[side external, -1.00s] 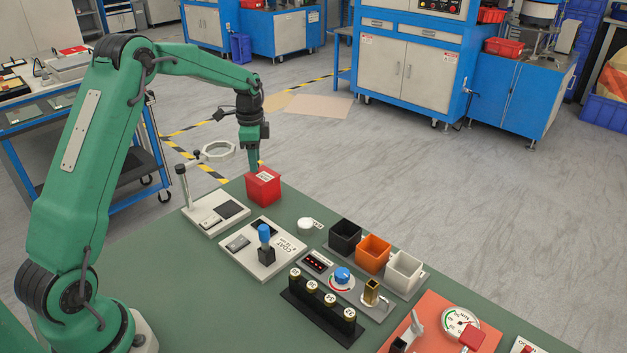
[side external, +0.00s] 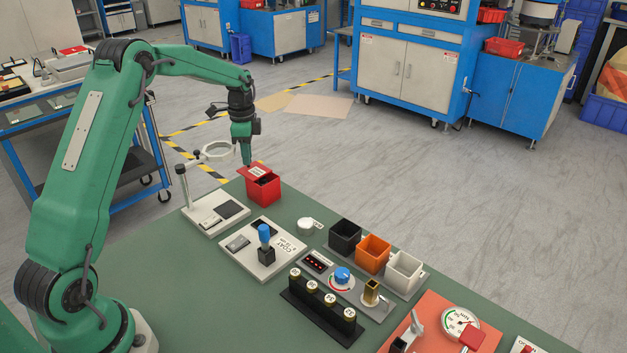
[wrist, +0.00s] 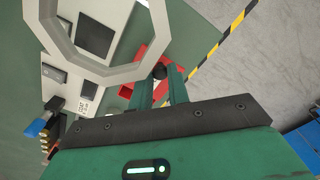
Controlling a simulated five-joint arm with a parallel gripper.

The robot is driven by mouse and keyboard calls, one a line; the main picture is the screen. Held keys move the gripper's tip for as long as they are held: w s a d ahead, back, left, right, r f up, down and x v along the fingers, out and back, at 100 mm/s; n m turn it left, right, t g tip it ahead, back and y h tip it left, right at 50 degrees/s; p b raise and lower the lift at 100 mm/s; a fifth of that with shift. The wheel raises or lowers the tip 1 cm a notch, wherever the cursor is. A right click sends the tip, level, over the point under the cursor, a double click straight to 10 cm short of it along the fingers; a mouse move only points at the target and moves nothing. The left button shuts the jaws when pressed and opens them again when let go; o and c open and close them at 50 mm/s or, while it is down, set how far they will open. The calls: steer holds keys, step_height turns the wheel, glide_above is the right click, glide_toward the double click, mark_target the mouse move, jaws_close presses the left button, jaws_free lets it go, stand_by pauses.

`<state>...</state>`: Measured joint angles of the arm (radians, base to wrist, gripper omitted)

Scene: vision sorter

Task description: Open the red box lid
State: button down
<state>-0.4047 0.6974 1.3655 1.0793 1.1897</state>
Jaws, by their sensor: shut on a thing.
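The red box (side external: 265,192) stands near the far edge of the green table in the side view, its dark inside partly showing. Its red lid (side external: 258,172), with a white label, sits shifted to the back left over the opening and looks tilted. My gripper (side external: 246,162) is at the lid's back left part, shut on it. In the wrist view my gripper's fingers (wrist: 159,78) close around a round black knob at red parts of the box and lid (wrist: 150,56). The fingers hide part of the lid.
A white ring on a stand (side external: 218,151) is close to my gripper on the left and covers part of the wrist view (wrist: 80,62). A white plate with a blue-topped lever (side external: 265,234) is in front of the box. Black, orange and white bins (side external: 373,252) are to the right.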

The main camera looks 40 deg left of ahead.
steer(key=c, duration=1.3)
jaws_free()
steer(key=shift+c, duration=0.2)
steer(key=shift+r, duration=0.15)
steer(key=shift+r, duration=3.8)
